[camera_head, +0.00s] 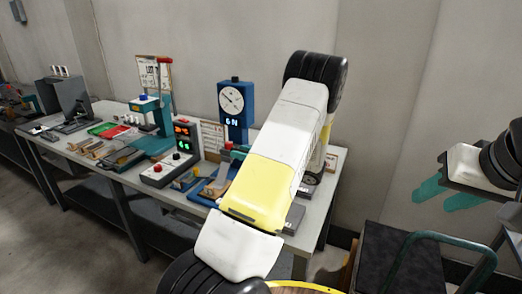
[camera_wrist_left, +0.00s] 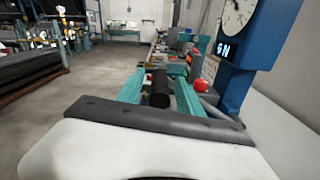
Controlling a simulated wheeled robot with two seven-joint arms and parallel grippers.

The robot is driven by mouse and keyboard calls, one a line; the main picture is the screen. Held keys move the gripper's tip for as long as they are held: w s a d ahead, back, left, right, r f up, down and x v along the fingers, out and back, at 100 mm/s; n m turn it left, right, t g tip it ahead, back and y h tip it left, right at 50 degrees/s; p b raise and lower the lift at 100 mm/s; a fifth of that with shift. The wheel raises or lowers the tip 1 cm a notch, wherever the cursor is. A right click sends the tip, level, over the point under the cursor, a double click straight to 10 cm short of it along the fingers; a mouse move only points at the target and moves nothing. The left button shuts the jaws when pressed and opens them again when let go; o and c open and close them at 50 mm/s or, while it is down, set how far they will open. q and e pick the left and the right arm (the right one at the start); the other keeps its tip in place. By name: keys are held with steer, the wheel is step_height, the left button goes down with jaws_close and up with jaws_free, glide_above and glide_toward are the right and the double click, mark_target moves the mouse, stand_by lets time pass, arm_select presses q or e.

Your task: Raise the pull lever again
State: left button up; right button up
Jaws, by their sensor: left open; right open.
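My left gripper (camera_wrist_left: 158,86) shows in the left wrist view as two teal fingers spread apart. A black cylinder (camera_wrist_left: 160,88), which looks like the pull lever's handle, stands between them, and I cannot tell whether either finger touches it. A red ball knob (camera_wrist_left: 201,85) is just right of the fingers. The blue stand with a dial (camera_wrist_left: 238,15) rises to the right; it also shows in the head view (camera_head: 234,101). In the head view my own left arm hides most of the lever area. My right gripper (camera_head: 433,200) is open and empty at the right, away from the bench.
The bench (camera_head: 91,167) holds a control box (camera_head: 170,172) with lit displays, a teal press (camera_head: 160,122) and several small parts. A dark cart (camera_head: 395,262) with a teal handle stands at lower right.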

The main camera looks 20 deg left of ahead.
arm_select(q)
jaws_close()
stand_by(1.4)
